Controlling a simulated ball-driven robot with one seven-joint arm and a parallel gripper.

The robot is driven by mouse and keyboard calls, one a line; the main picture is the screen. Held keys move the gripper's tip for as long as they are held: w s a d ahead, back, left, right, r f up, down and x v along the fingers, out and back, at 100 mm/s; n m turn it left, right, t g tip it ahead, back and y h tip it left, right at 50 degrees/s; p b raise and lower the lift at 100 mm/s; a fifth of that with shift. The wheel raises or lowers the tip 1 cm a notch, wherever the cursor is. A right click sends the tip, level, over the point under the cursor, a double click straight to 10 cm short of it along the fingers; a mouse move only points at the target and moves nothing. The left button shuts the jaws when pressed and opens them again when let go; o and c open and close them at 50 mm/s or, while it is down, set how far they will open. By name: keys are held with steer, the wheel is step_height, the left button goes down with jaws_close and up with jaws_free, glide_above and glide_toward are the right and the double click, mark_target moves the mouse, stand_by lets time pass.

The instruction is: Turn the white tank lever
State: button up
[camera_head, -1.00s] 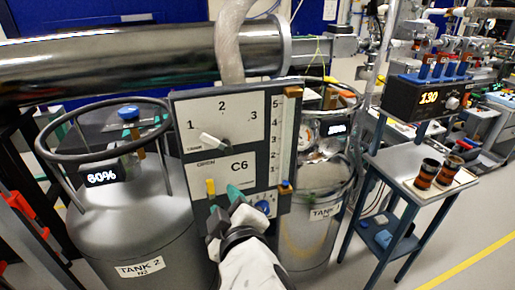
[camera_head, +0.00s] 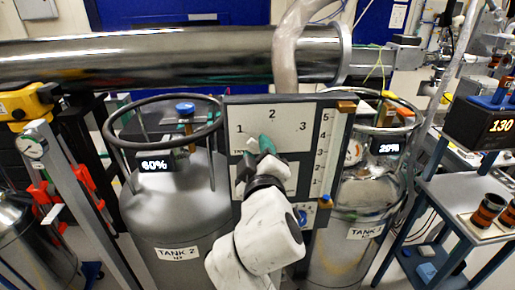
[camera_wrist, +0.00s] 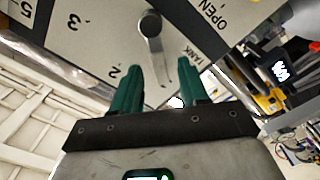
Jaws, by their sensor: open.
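The white tank lever (camera_wrist: 153,38) shows in the wrist view as a pale bar on a round pivot. Its free end points toward the gap between my fingertips. It is on the white panel (camera_head: 287,137) marked 1, 2 and 3, which stands between two tanks. In the head view my gripper (camera_head: 260,148) hides the lever. The wrist view shows my gripper (camera_wrist: 160,72) open, with its green fingers apart and their tips near the lever's free end. I cannot tell whether they touch it.
Tank 2 (camera_head: 178,210) stands left of the panel and tank 1 (camera_head: 345,215) right. A blue cart (camera_head: 460,195) stands at the right.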

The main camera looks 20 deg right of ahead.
steer(key=shift+w, duration=0.25)
jaws_close()
stand_by(0.3)
